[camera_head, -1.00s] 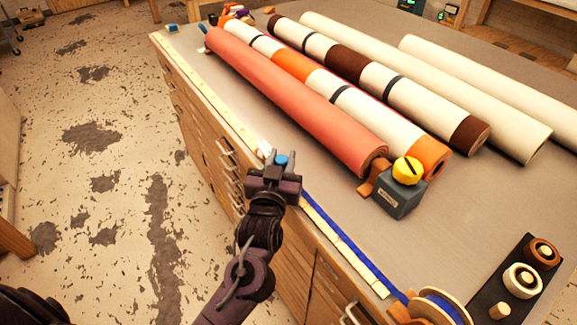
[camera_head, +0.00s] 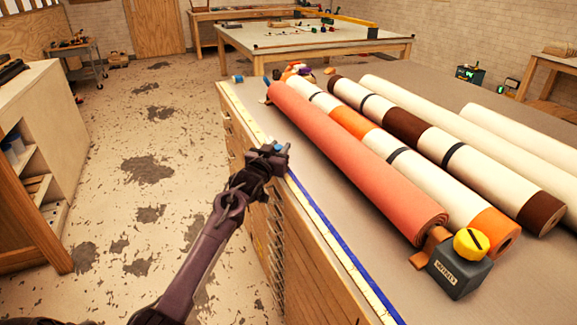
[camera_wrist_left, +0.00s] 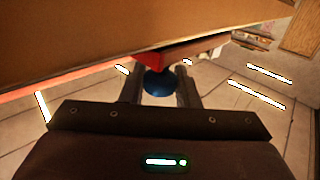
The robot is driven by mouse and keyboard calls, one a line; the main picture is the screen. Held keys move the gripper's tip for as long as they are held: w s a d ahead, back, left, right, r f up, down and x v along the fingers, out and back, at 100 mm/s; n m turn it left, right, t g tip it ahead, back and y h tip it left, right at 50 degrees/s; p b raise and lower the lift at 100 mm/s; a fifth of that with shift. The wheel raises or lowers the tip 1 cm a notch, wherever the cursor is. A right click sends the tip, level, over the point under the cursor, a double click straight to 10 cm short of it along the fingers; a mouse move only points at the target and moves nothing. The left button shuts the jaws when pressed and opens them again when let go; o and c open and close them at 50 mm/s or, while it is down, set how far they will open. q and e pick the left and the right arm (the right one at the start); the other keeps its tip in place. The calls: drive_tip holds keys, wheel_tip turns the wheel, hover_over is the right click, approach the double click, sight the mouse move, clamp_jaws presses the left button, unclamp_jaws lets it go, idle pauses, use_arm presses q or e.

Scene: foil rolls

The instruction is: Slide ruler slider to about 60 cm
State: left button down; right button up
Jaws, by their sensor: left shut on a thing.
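The ruler is a long cream strip (camera_head: 310,213) along the left edge of the workbench, with a blue band (camera_head: 345,256) beside its near stretch. The slider has a blue knob (camera_head: 278,147), seen at my left gripper (camera_head: 272,153) in the head view. In the left wrist view the blue knob (camera_wrist_left: 158,86) sits between the two fingers of my left gripper (camera_wrist_left: 160,82), which is shut on it. A red part (camera_wrist_left: 147,62) shows just beyond the knob. The slider's body is mostly hidden by the gripper. Scale marks are too small to read.
A salmon roll (camera_head: 350,155) lies on the bench (camera_head: 390,270) right of the ruler, with striped and cream rolls beyond. A grey block (camera_head: 460,272) with a yellow knob stands at its near end. The floor (camera_head: 150,170) left of the bench is clear.

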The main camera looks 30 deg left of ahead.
use_arm(q)
drive_tip(key=shift+w+a+r, duration=0.1)
drive_tip(key=shift+w+a, duration=0.6)
drive_tip(key=shift+a, duration=0.25)
drive_tip(key=c, duration=1.1)
unclamp_jaws()
drive_tip(key=shift+c, duration=0.2)
drive_tip(key=shift+s, duration=0.1)
drive_tip(key=s+d+b, duration=0.1)
drive_tip(key=s, duration=0.6)
drive_tip(key=shift+s, duration=0.35)
